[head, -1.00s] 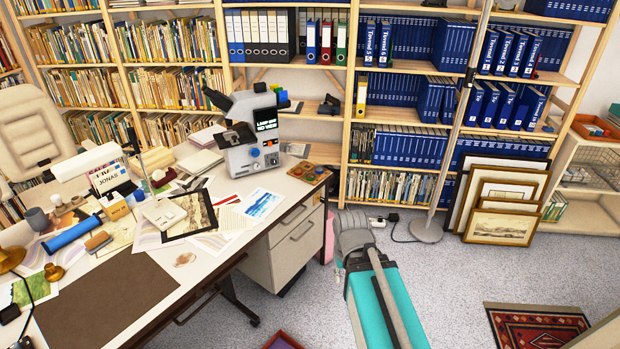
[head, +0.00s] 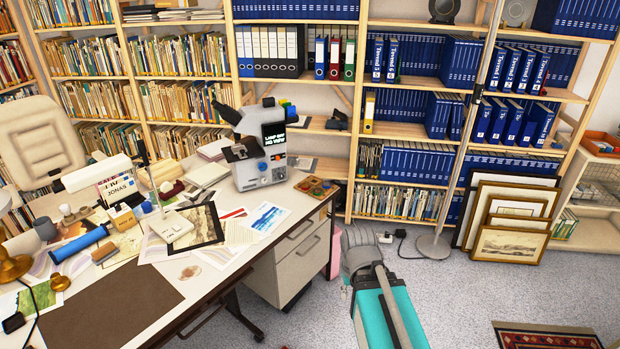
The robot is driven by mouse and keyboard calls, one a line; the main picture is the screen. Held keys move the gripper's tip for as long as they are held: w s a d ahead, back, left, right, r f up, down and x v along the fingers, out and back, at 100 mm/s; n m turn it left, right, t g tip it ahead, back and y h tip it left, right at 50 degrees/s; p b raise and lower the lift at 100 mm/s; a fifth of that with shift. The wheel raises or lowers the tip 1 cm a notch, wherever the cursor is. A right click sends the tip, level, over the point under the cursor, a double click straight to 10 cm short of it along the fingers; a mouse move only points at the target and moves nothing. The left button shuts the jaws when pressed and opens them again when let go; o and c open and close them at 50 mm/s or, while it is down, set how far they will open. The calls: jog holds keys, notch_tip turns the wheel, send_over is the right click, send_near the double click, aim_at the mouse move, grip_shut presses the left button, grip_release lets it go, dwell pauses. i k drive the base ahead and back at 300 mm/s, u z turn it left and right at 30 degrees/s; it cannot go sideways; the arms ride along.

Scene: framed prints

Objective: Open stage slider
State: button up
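A grey and white microscope (head: 258,155) stands at the back right of the desk. A small dark screen on it reads "LAMP OFF NO VIEW". It has blue and orange knobs on its front and coloured blocks at its top right. The stage slider is too small to make out. My arm rises from the bottom of the head view, right of the desk and in front of it. My gripper cannot be made out at the arm's end, and nothing of mine touches the microscope.
The desk (head: 120,305) holds papers, a dark-framed print (head: 193,228), a blue roll (head: 79,244) and a wooden tray of coloured pieces (head: 315,186). Bookshelves line the back wall. Framed prints (head: 510,230) lean right of a lamp stand (head: 434,246). Grey floor right of the desk is mostly clear.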

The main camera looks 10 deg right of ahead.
aim_at(239, 149)
jog(key=k, duration=1.35)
jog(key=z, duration=0.4)
jog(key=i, duration=1.85)
jog(key=u, duration=0.95)
jog(key=i, duration=0.3)
jog(key=u, duration=0.15)
